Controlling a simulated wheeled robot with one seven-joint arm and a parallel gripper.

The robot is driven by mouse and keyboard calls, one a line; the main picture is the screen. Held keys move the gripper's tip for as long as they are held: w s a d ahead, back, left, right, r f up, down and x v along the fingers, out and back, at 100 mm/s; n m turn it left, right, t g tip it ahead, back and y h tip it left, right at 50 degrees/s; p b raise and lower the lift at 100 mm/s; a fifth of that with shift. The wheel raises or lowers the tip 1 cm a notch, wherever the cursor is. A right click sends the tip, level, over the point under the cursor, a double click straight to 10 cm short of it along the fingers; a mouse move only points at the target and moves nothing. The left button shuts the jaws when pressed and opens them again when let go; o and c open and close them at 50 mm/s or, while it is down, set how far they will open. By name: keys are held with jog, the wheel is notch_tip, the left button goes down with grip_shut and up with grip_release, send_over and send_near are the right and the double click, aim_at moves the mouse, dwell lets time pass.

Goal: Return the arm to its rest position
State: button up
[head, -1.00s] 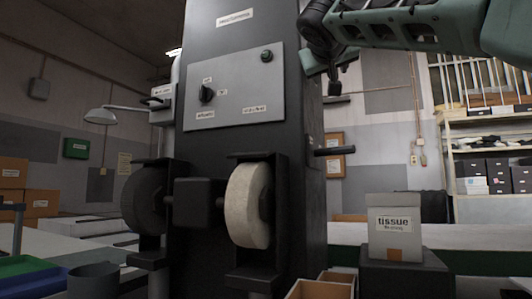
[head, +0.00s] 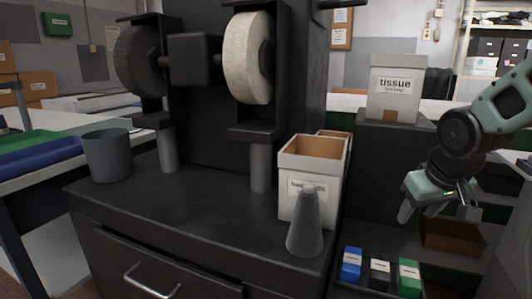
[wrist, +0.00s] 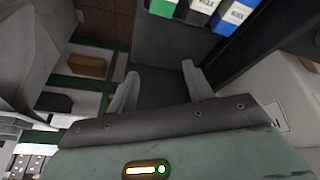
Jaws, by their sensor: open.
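My gripper (head: 437,208) is at the right of the head view, on my green and dark arm. Its fingers point down, and it hangs over the low area right of the black bench. In the wrist view the two grey fingers (wrist: 158,88) stand apart with nothing between them. The gripper is open and empty. Most of my arm is cut off by the right edge of the head view.
The black bench (head: 215,215) carries a grinder with a pale wheel (head: 248,58), a white open box (head: 295,205), a grey cone (head: 306,225) and a grey cup (head: 107,155). A tissue box (head: 396,92) stands behind.

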jog(key=s+d+f+m+g, duration=0.1)
jog(key=s+d+f+g, duration=0.1)
jog(key=s+f, duration=0.65)
jog(key=s+a+f+n+g+b, duration=0.1)
jog(key=s+a+f+n+b, duration=0.1)
jog(key=s+a+b, duration=0.3)
jog(key=s+a+f+n+g+y+b, duration=0.1)
jog(key=s+a+f+n+b, duration=0.15)
jog(key=s+a, duration=0.45)
jog(key=s+a+f+n+g+b, duration=0.1)
jog(key=s+a+f+n+b, duration=0.25)
jog(key=a, duration=0.35)
notch_tip(320, 180, up, 33)
jog(key=p, duration=3.2)
jog(key=shift+d+f+m, duration=0.2)
jog(key=shift+m, duration=0.2)
